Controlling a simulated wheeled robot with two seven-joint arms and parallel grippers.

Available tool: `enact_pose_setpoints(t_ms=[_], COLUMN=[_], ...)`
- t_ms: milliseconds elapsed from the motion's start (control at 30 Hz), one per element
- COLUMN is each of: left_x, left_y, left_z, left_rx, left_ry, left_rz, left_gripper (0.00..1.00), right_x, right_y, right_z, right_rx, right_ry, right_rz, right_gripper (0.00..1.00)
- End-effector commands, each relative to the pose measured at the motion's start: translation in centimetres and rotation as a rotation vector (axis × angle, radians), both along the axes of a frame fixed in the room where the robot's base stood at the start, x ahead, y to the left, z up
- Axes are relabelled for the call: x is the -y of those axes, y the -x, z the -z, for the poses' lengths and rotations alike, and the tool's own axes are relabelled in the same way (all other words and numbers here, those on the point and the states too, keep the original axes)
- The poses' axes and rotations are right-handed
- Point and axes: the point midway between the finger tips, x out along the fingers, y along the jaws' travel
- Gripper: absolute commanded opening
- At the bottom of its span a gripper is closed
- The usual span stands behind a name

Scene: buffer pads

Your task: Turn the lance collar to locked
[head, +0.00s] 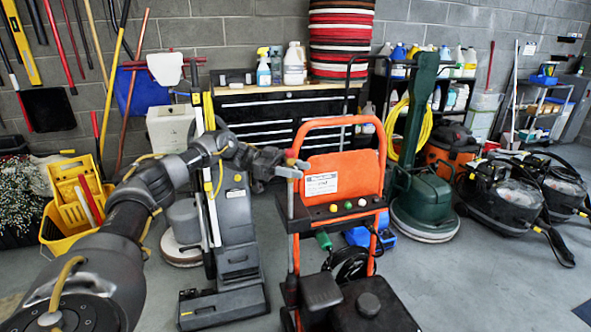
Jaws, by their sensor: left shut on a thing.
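An orange pressure washer (378,225) with a white label and coloured knobs stands in the middle of the head view. Its grey lance (291,205) stands upright at the left side of the orange frame. My left gripper (290,167) reaches in from the left and is shut at the top of the lance, around the lance collar. A small red part (291,154) shows just above the fingers. The fingers hide most of the collar, so I cannot tell which way it is turned. My right gripper is not in view.
A grey upright floor machine (238,235) stands close under my left forearm. A green floor polisher (424,200) and black vacuums (500,190) stand to the right. A tool chest (262,115) is behind. Open floor lies at front right.

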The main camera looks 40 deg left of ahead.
Motion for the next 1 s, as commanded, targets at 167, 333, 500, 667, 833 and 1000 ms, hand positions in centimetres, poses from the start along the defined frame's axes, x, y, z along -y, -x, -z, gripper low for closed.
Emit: enact_pose_setpoints(t_ms=[167, 333, 500, 667, 833, 1000], left_x=[0.3, 0.1, -0.1, -0.2, -1.4, -3.8], left_y=[0.0, 0.0, 0.1, 0.1, 0.3, 0.9], left_z=[0.6, 0.4, 0.2, 0.2, 0.2, 0.2], left_rx=[-0.01, -0.007, -0.005, -0.004, -0.001, -0.002], left_ry=[-0.005, -0.003, -0.002, -0.002, -0.002, -0.001], left_rz=[0.003, 0.002, -0.002, -0.003, -0.002, -0.003], left_gripper=[0.15, 0.57, 0.59, 0.59, 0.59, 0.59], right_x=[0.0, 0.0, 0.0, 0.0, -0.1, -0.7], right_y=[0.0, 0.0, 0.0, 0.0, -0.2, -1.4], right_z=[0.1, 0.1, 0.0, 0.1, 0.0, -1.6], right_rx=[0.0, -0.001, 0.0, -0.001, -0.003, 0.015], right_ry=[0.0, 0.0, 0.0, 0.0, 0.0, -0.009], right_rz=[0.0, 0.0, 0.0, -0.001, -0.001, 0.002], right_gripper=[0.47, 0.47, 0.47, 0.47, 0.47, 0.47])
